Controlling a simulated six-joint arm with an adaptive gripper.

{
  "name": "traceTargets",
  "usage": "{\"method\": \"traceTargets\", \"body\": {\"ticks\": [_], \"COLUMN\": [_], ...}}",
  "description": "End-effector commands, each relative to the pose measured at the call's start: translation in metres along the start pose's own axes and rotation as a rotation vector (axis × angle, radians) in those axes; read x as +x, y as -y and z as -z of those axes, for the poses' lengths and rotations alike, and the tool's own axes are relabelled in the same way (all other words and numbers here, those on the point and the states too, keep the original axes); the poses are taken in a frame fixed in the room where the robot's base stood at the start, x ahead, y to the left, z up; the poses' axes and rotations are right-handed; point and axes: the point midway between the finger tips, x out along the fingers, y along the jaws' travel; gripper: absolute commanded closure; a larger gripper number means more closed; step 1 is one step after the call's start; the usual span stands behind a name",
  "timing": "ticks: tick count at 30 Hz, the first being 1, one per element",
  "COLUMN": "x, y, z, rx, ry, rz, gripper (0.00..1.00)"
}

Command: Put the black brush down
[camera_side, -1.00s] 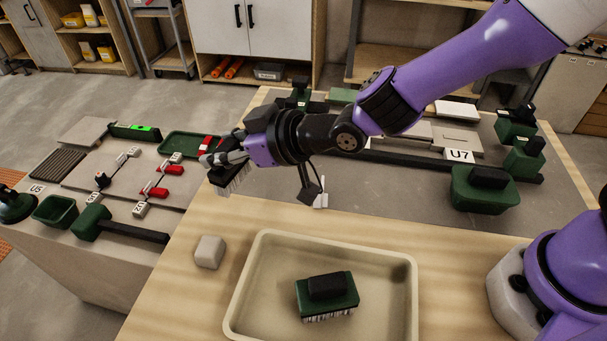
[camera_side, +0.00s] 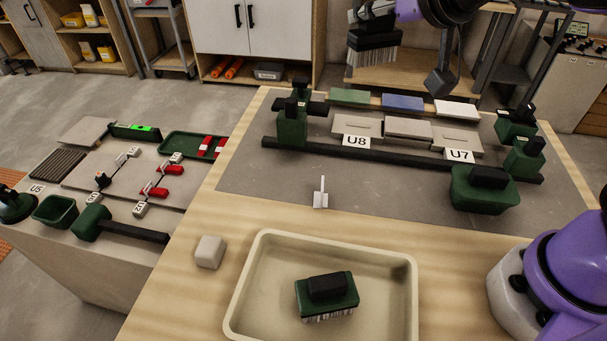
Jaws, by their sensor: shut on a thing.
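The black brush (camera_side: 374,50) with pale bristles hangs bristles down near the top edge of the view, high above the far side of the table. My gripper (camera_side: 376,10) is shut on it from above; most of the gripper is cut off by the top edge, so the fingers barely show. A second brush, green with a black handle (camera_side: 327,293), lies in the beige tray (camera_side: 252,262), bristles down.
The grey mat (camera_side: 265,180) carries a dark rail (camera_side: 330,154), tiles marked U8 and U7, green clamps and a green block (camera_side: 484,189). A white spacer (camera_side: 321,193) stands on the mat. A pale cube (camera_side: 209,251) sits left of the tray. A side bench holds tools.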

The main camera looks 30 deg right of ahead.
Motion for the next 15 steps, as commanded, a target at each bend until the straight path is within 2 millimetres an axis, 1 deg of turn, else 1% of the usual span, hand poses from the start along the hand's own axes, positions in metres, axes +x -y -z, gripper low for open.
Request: {"method": "traceTargets", "body": {"ticks": [1, 3, 6, 9, 15], "x": [-0.005, -0.011, -0.016, -0.018, -0.018], "y": [-0.016, -0.034, -0.048, -0.052, -0.051], "z": [0.003, 0.005, 0.006, 0.005, 0.006], "rx": [0.023, 0.044, 0.061, 0.066, 0.065], "ry": [-0.004, -0.003, -0.002, 0.000, -0.001], "rz": [-0.040, -0.088, -0.126, -0.140, -0.138], "gripper": [1.00, 1.00, 1.00, 1.00, 1.00]}}
